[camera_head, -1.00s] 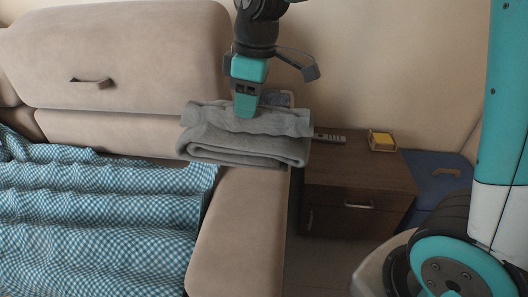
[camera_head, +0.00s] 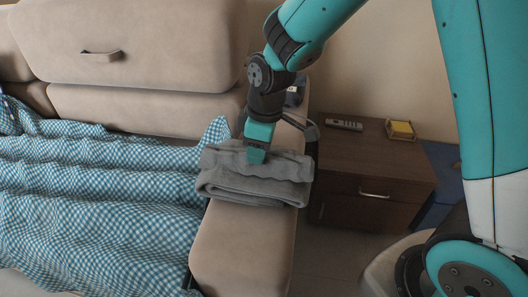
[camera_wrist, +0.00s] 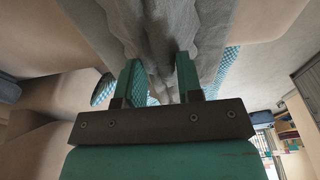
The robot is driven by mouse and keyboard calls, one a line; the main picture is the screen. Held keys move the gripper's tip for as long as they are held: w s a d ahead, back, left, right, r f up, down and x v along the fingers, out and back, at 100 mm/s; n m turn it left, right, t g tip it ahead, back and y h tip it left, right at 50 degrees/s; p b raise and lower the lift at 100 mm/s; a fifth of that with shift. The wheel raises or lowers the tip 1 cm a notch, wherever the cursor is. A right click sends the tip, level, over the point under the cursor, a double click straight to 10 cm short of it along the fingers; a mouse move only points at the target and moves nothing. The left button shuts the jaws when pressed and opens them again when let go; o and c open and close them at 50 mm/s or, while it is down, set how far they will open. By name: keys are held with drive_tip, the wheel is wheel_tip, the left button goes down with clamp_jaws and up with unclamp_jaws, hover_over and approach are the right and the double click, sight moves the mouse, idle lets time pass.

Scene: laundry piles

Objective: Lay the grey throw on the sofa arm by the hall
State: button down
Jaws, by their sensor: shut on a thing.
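The folded grey throw (camera_head: 250,190) is over the front part of the tan sofa arm (camera_head: 240,252), spanning its width. Its underside seems to be at or very near the arm top; I cannot tell whether it bears on it. My gripper (camera_head: 257,156) points down and is shut on the throw's upper fold. In the wrist view the grey cloth (camera_wrist: 205,35) runs between and beyond the fingers of my gripper (camera_wrist: 160,80).
A blue checked cloth (camera_head: 100,195) covers the seat left of the arm. A dark wooden cabinet (camera_head: 345,170) stands to the right, with a remote (camera_head: 344,125) and a yellow-topped box (camera_head: 400,129) on it. A partly hidden blue object (camera_head: 440,158) is beyond.

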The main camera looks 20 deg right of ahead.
drive_tip(key=shift+f, duration=0.3)
drive_tip(key=shift+f, duration=0.2)
drive_tip(key=c, duration=0.8)
unclamp_jaws()
wheel_tip(320, 180, up, 12)
drive_tip(key=d+p, duration=0.1)
drive_tip(key=p, duration=0.3)
drive_tip(key=s+a+r+m+y, duration=0.1)
drive_tip(key=s, duration=0.6)
drive_tip(key=s+a+r+m+y, duration=0.1)
drive_tip(key=s+r, duration=0.1)
drive_tip(key=s, duration=0.4)
drive_tip(key=s+a+r+m, duration=0.1)
drive_tip(key=s+a+m, duration=0.1)
drive_tip(key=s, duration=0.5)
drive_tip(key=shift+s+r+g+y, duration=0.25)
drive_tip(key=shift+s+g+y, duration=0.05)
drive_tip(key=shift+g+y, duration=0.1)
